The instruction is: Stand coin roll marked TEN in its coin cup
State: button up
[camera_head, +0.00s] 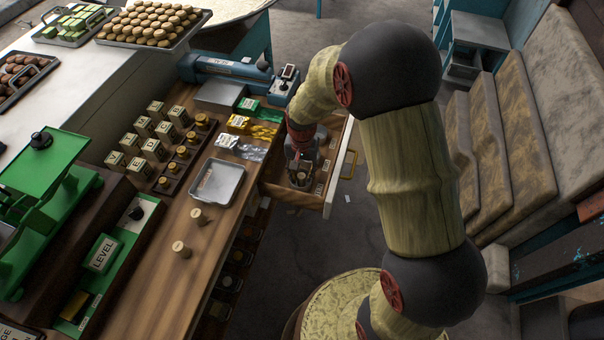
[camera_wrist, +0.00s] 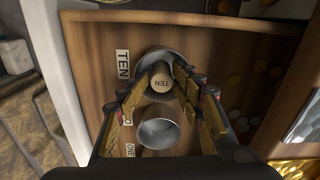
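The coin roll marked TEN (camera_wrist: 161,82) shows its pale round end face up between my fingertips. It appears upright, with its lower part at the metal cup (camera_wrist: 150,58) beside the TEN label (camera_wrist: 123,64). The cup's rim shows around the far side of the roll. How deep the roll sits is hidden. My gripper (camera_wrist: 161,74) has both fingers close against the roll's sides and looks shut on it. In the head view my gripper (camera_head: 300,166) reaches down into the open drawer (camera_head: 316,196), where the roll is hard to make out.
A second, empty-looking metal cup (camera_wrist: 158,133) stands close to my fingers. Loose coins lie at the drawer's right in the wrist view. The drawer walls surround my gripper.

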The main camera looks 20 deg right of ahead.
jog(key=shift+r, duration=0.1)
notch_tip(320, 180, up, 13)
jog(key=p, duration=0.4)
notch_tip(320, 180, up, 10)
jog(key=f+n+t, duration=0.1)
jog(key=n+t, duration=0.1)
send_over(302, 176)
jog(key=s, duration=0.4)
jog(key=s+r+n+t, duration=0.1)
jog(key=s+r+n, duration=0.1)
jog(key=s+r, duration=0.4)
jog(key=s+r+n+t, duration=0.2)
jog(key=s+r, duration=0.4)
jog(key=s, duration=0.6)
jog(key=shift+t, duration=0.3)
